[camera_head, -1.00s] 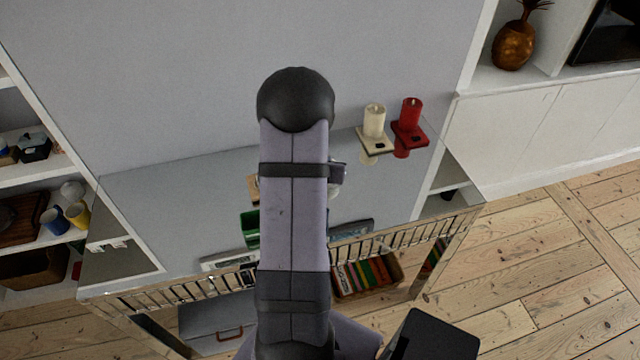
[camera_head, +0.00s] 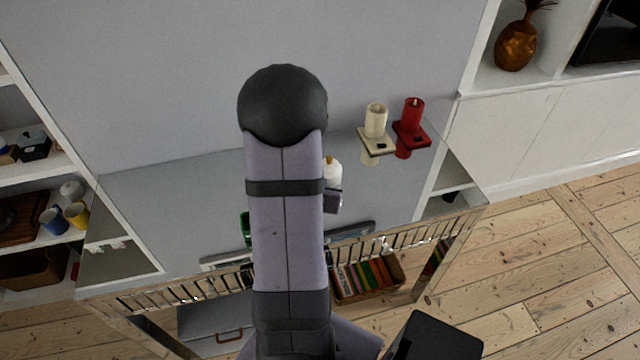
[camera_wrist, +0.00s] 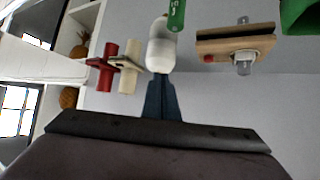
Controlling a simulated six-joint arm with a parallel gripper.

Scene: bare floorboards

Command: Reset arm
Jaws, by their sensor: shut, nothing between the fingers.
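My arm rises through the middle of the head view and hides my gripper there. In the wrist view my gripper (camera_wrist: 162,80) shows as two dark blue-grey fingers closed together, with nothing between them. Their tips overlap the lower end of a white bottle (camera_wrist: 161,52) in the picture; I cannot tell whether they touch it. The bottle's top (camera_head: 332,172) shows beside my arm in the head view.
A cream candle (camera_head: 375,122) and a red candle (camera_head: 412,113) stand in holders right of my arm. A wooden block (camera_wrist: 236,42) and green objects (camera_wrist: 176,15) show in the wrist view. A railing (camera_head: 190,290) edges the glossy surface (camera_head: 170,215). Shelves flank both sides.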

